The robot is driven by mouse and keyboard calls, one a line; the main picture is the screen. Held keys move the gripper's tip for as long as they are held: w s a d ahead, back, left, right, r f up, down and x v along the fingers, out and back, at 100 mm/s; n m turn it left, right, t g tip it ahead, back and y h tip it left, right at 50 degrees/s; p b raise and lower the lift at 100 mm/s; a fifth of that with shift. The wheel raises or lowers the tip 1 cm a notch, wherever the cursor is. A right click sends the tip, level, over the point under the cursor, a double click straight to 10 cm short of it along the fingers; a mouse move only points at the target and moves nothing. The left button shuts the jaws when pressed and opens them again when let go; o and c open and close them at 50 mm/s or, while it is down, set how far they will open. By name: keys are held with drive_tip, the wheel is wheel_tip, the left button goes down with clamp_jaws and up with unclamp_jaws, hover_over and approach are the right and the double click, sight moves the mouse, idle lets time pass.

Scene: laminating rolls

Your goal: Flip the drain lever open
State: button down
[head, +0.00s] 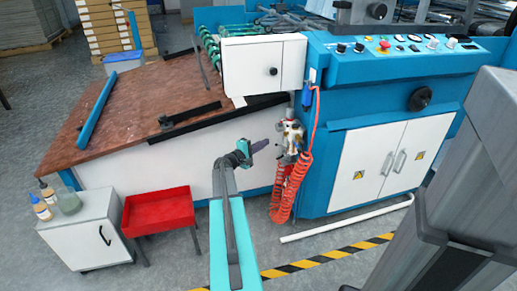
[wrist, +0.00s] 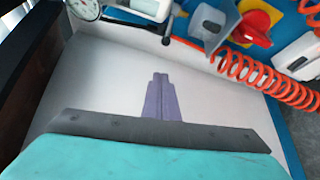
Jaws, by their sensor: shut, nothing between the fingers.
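My gripper (head: 265,143) is at the end of the extended teal arm, just left of the white and silver air-fitting assembly (head: 290,136) on the machine's side. In the wrist view its purple fingers (wrist: 160,78) are together and empty, in front of a plain white panel. A red lever-like handle (wrist: 255,28) shows at the upper right of the wrist view, beside grey and blue fittings. It may be the drain lever; I cannot tell its position for sure. The fingers are apart from it.
Orange coiled hose (head: 304,180) hangs beside the fittings, and its coils (wrist: 262,75) cross the right of the wrist view. A round gauge (wrist: 86,7) is at the upper left. A red tray table (head: 158,211) and white cabinet (head: 88,232) stand left. A white pipe (head: 340,222) lies on the floor.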

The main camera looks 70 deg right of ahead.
drive_tip(key=s, duration=0.2)
drive_tip(key=s+a+b, duration=0.1)
drive_tip(key=shift+s+a+r, duration=0.1)
drive_tip(key=shift+s+r, duration=0.2)
drive_tip(key=shift+r, duration=0.1)
drive_tip(key=shift+s, duration=0.2)
idle(0.6)
